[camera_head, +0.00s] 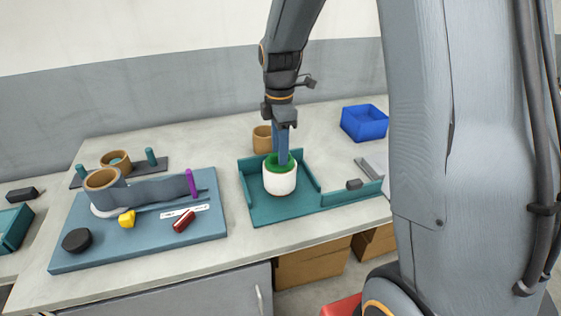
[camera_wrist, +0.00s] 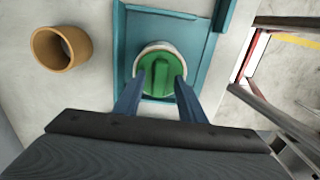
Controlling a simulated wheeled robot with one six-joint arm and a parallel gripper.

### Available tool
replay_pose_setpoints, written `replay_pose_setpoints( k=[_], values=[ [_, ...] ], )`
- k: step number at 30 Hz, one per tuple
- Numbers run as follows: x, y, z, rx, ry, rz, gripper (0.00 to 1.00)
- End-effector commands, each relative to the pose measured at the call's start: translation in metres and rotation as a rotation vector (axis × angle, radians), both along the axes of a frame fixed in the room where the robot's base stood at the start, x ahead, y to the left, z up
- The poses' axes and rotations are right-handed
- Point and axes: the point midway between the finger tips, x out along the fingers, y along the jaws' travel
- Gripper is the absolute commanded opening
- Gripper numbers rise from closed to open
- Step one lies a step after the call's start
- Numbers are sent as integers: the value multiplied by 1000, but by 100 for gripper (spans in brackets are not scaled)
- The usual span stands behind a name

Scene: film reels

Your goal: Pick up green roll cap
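The green roll cap (camera_wrist: 153,76) sits on top of a white roll (camera_head: 280,183), which stands upright in a teal tray (camera_head: 262,214). In the head view the green cap (camera_head: 271,162) shows at the roll's top, partly hidden by my gripper. My gripper (camera_wrist: 160,74) is directly over the cap with its two blue fingers apart. The cap's raised middle ridge lies between the fingertips in the wrist view. I cannot tell whether the fingertips touch the cap.
A tan ring (camera_head: 262,139) stands just behind the tray, also in the wrist view (camera_wrist: 61,48). A blue bin (camera_head: 364,123) is at the back right. A blue board (camera_head: 140,245) with several small items lies to the left.

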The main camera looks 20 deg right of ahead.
Motion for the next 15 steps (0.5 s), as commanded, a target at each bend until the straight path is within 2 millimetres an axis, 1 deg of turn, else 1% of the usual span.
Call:
replay_pose_setpoints(
  k=[1,6,15],
  values=[
    [0,0,0,0,0,0,27],
    [0,0,0,0,0,0,0],
    [1,0,3,0,-2,0,0]
  ],
)
